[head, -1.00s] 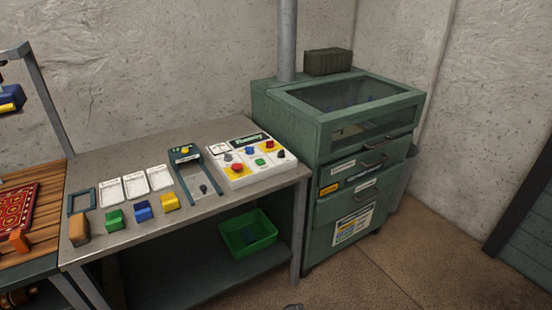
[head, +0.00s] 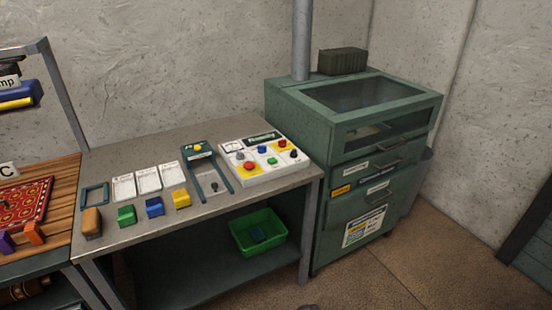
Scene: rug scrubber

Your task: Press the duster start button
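A white control panel (head: 264,160) lies at the right end of the grey bench. It carries several coloured buttons and knobs: a red button (head: 249,166) on a yellow patch, a green button (head: 272,161), a blue one (head: 261,149), another red one (head: 283,143) and dark knobs. The labels are too small to read, so I cannot tell which is the duster start. A green cabinet (head: 345,150) with a glazed top stands right of the panel. My gripper is not in view.
The bench (head: 130,152) also holds a small dark-framed stand (head: 206,170), white cards and coloured blocks. A green bin (head: 258,232) sits on the lower shelf. A wooden table with a red rug (head: 25,200) is at left. Brown floor (head: 420,255) is free at right.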

